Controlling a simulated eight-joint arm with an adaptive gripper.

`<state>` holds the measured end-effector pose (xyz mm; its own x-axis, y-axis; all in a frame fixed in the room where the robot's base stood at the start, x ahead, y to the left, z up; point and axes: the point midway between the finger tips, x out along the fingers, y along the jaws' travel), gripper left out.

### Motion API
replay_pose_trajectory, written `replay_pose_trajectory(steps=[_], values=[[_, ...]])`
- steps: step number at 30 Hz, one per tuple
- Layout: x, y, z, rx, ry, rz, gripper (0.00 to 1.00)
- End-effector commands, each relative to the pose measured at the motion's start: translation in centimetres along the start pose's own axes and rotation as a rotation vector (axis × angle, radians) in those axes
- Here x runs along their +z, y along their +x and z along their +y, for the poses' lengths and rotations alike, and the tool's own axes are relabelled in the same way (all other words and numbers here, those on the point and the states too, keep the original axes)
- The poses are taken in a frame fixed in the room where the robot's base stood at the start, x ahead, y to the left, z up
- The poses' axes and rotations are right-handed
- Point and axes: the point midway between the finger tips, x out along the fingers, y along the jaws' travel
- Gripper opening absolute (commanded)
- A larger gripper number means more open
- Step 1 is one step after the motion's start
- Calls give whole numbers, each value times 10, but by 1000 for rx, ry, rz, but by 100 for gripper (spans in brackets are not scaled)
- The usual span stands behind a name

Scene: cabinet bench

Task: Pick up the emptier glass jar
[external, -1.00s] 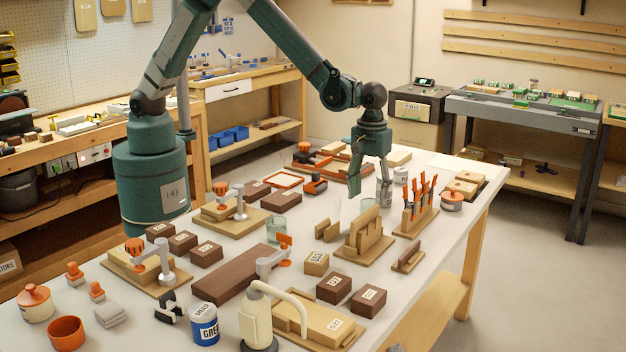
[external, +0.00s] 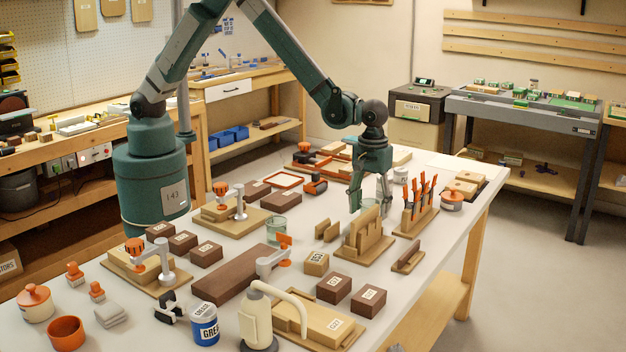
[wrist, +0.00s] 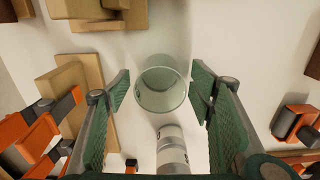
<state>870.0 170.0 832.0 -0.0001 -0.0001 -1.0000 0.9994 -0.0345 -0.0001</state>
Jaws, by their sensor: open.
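A clear, greenish glass jar (wrist: 162,90) stands upright on the bench in the wrist view, and it looks empty. My gripper (external: 370,203) is open and pointing down, with its fingers on either side of this jar; a gap shows on both sides. In the external view my fingers and the wooden rack mostly hide this jar. A second glass jar (external: 277,230) stands further left, between the wooden base and the brown blocks. It seems to hold something greenish in its lower part, but it is small in view.
A grey-and-white can (wrist: 172,150) stands close beside the jar. A wooden slotted rack (external: 365,238) and a rack of orange-handled tools (external: 415,215) stand close to my gripper. An orange tool (external: 315,186) lies to the left. Bare bench shows around the jar.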

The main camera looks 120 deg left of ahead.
Motion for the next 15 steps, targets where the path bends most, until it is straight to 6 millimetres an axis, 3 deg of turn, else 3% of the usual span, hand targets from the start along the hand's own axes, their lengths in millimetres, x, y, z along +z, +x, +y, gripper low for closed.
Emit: replay_pose_trajectory(steps=[8, 15], values=[[0, 0, 0, 0, 0, 0, 54], [0, 0, 0, 0, 0, 0, 24]])
